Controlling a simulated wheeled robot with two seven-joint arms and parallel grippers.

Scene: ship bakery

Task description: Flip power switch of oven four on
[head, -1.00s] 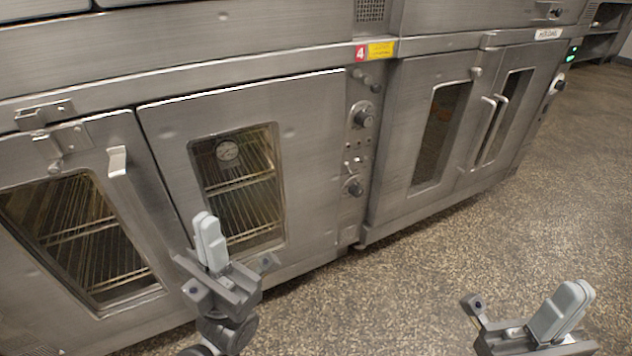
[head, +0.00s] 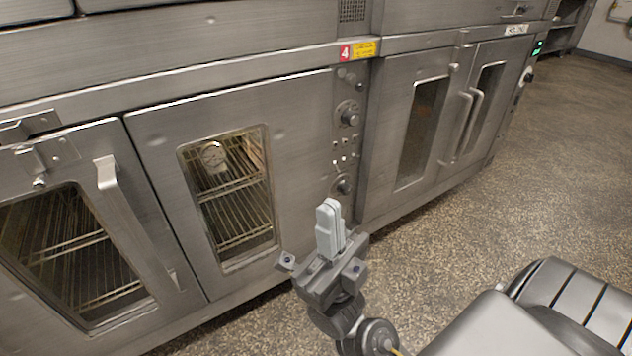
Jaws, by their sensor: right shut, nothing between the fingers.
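Oven four (head: 228,105) is a steel oven with double glass doors, marked by a red "4" label (head: 345,54). Its narrow control panel (head: 347,95) is right of the doors, with an upper knob (head: 349,118) and a lower knob (head: 343,187). Small switches (head: 341,160) sit between the knobs; which is the power switch and its position are too small to tell. My right gripper (head: 329,205) is shut and empty, its fingertips pointing up just below the lower knob in the picture. Contact with the panel cannot be told. My left gripper is out of view.
Another steel oven (head: 400,115) with long door handles stands to the right, with a green lit display (head: 538,47) at its far side. Door handles of oven four (head: 108,175) stick out at the left. The speckled floor (head: 450,240) in front is clear.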

